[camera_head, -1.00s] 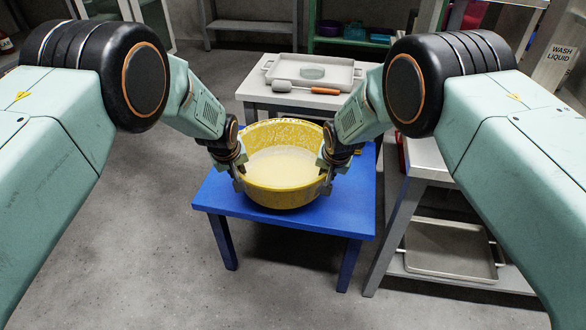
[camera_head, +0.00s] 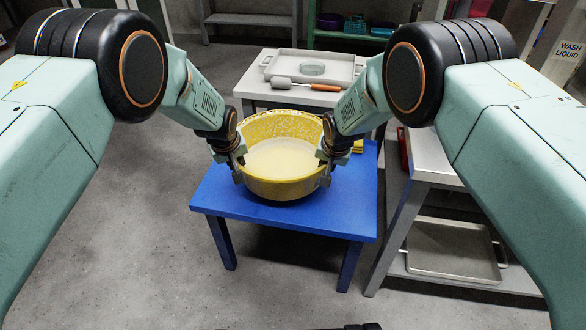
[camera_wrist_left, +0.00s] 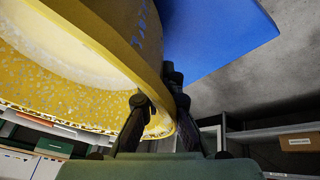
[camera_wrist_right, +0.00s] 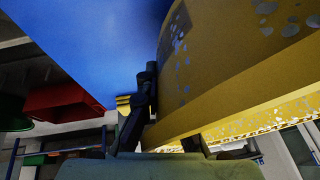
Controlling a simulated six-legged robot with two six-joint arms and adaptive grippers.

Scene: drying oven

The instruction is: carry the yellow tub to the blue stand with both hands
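The yellow speckled tub (camera_head: 285,188), with pale contents inside, is upright over the top of the blue stand (camera_head: 225,198). I cannot tell whether its base touches the stand. My left gripper (camera_head: 239,170) is shut on the tub's left rim; in the left wrist view its fingers (camera_wrist_left: 160,105) are on either side of the wall. My right gripper (camera_head: 326,168) is shut on the right rim; in the right wrist view one finger stands outside the wall and the other is mostly hidden behind the rim. The tub hides the middle of the stand top.
A small yellow item (camera_head: 357,147) lies on the stand's back right corner. Behind is a light table (camera_head: 258,90) with a tray (camera_head: 345,68) and an orange-handled tool (camera_head: 308,85). A metal shelf unit (camera_head: 425,163) stands close on the right. The floor at left is clear.

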